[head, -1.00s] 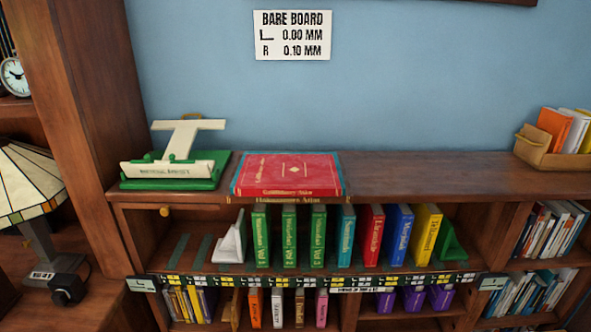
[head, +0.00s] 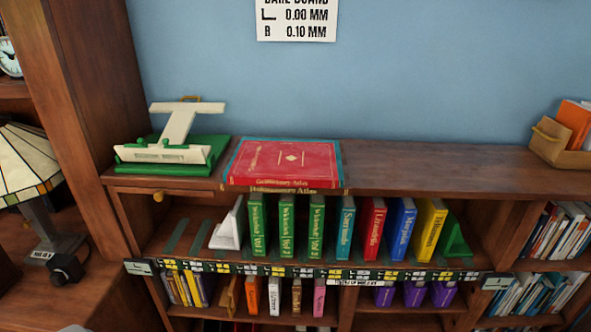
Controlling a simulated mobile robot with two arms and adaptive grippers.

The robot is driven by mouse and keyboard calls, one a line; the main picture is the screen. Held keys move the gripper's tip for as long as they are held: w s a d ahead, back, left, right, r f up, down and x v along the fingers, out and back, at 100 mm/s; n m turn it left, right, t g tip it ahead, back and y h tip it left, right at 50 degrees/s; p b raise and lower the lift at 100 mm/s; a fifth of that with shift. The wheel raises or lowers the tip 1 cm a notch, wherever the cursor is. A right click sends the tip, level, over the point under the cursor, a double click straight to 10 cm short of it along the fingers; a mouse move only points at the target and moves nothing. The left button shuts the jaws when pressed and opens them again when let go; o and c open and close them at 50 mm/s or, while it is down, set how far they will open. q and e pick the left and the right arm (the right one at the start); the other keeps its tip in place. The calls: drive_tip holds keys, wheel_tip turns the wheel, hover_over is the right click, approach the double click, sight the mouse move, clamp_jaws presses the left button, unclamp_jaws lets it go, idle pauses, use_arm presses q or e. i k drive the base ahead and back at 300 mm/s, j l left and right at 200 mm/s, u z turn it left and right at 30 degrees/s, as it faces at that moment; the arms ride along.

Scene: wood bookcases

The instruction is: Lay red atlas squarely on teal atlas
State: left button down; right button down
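The red atlas (head: 285,161) lies flat on top of the bookcase, left of the middle. The teal atlas (head: 340,167) is beneath it, with a thin teal border showing along the back and sides of the red cover. The red atlas looks roughly lined up with the teal one, but I cannot tell exactly how square it is. Nothing is holding either book. Neither of my grippers is in view.
A green and cream stand (head: 175,150) is left of the atlases. An orange-tan book box (head: 560,143) is at the right end. The bookcase top (head: 430,168) between is clear. Upright books, including a blue one (head: 400,228), fill the shelf below. A lamp (head: 25,170) stands at left.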

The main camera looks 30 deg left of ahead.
sight(308, 165)
drive_tip(key=i+l+u, duration=0.1)
drive_tip(key=u, duration=0.3)
drive_tip(key=i+l+u, duration=0.15)
drive_tip(key=u, duration=0.25)
drive_tip(key=i+l+u, duration=0.2)
drive_tip(key=u, duration=0.15)
